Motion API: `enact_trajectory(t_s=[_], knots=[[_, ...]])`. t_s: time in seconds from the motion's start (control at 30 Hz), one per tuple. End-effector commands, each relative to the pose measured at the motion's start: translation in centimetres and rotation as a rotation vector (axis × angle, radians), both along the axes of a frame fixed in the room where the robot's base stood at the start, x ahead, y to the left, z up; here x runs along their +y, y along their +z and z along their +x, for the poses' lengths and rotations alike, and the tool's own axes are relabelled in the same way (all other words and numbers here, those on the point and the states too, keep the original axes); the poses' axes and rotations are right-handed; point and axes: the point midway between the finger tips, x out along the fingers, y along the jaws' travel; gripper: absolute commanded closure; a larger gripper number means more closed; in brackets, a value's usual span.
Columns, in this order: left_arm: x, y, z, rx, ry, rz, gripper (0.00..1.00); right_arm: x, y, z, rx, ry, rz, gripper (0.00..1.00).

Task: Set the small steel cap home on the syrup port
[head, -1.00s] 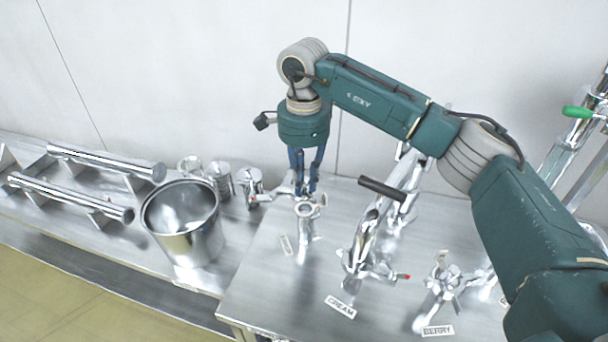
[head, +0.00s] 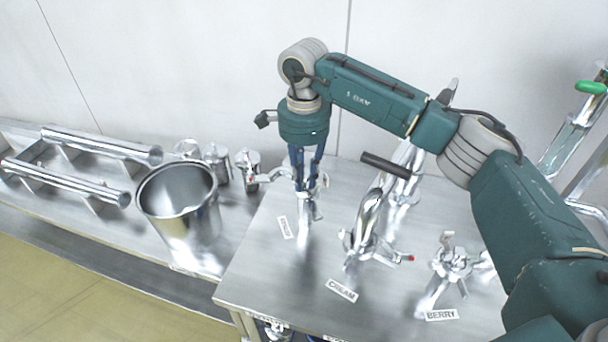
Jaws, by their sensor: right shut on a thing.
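My right gripper (head: 307,183) points straight down over the syrup port (head: 307,210), a short steel fitting on the steel bench. It is shut on the small steel cap, which is mostly hidden between the fingertips at the port's top. I cannot tell whether the cap touches the port or sits level on it. A small label (head: 285,227), too blurred to read surely, lies left of the port. My left gripper is not in view.
A valve with a black handle (head: 385,165) rises right of the port, behind the CREAM label (head: 342,290). The BERRY fitting (head: 450,265) is further right.

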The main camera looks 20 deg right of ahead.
Motion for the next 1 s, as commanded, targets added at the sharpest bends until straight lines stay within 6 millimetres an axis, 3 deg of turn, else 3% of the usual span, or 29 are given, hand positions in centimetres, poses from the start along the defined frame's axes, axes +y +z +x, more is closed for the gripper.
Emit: enact_trajectory(t_s=[0.47,0.5,0.57,0.87,1.0], knots=[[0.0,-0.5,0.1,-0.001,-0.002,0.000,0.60,0.0,-0.5,0.0,-0.001,0.000,0.000,1.00],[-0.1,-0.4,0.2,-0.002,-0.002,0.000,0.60,0.0,-0.4,0.0,-0.001,0.000,0.000,0.74],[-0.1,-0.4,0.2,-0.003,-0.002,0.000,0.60,0.0,-0.4,0.0,-0.001,0.000,0.000,0.62],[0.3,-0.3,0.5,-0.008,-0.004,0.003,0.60,0.0,-0.4,0.0,0.000,0.000,0.000,0.60],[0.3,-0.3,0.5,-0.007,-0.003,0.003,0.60,0.0,0.7,0.1,-0.002,0.000,0.000,0.60]])
